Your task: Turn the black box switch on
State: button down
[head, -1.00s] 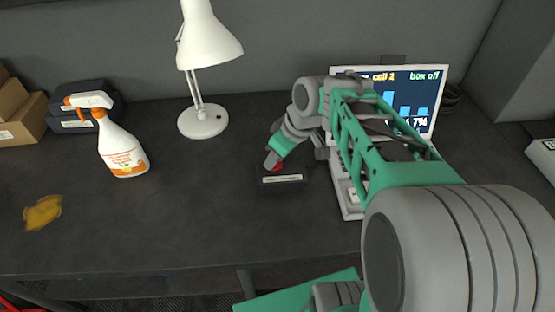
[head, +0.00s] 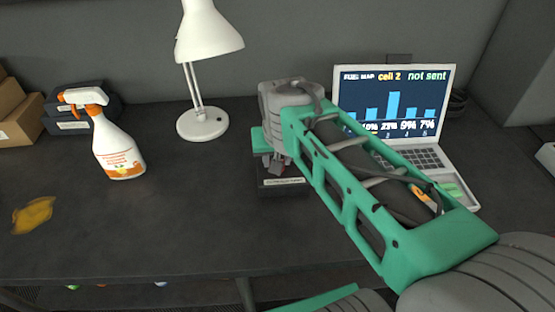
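The black box (head: 283,190) with a pale label strip on its front edge lies on the dark desk, left of the laptop. My gripper (head: 274,163) is over the back of the box, pointing down. A little dark red shows beside the fingertips, where the switch is; the switch is mostly hidden by my gripper and arm, so its position cannot be seen. I cannot tell whether the fingers touch it, or whether they are open or shut. The laptop (head: 395,95) screen reads "cell 2" and "not sent" above a bar chart.
A white lamp (head: 202,123) stands behind and left of the box. A spray bottle (head: 118,150), dark boxes (head: 70,115), cardboard boxes (head: 20,122) and a yellow cloth-like patch (head: 33,215) are further left. The desk between bottle and box is clear.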

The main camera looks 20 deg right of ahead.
jog(key=shift+m, duration=0.3)
jog(key=c, duration=0.9)
grip_release()
jog(key=shift+r, duration=0.15)
jog(key=v, duration=0.7)
jog(key=shift+s+a+r, duration=0.1)
jog(key=shift+r, duration=0.15)
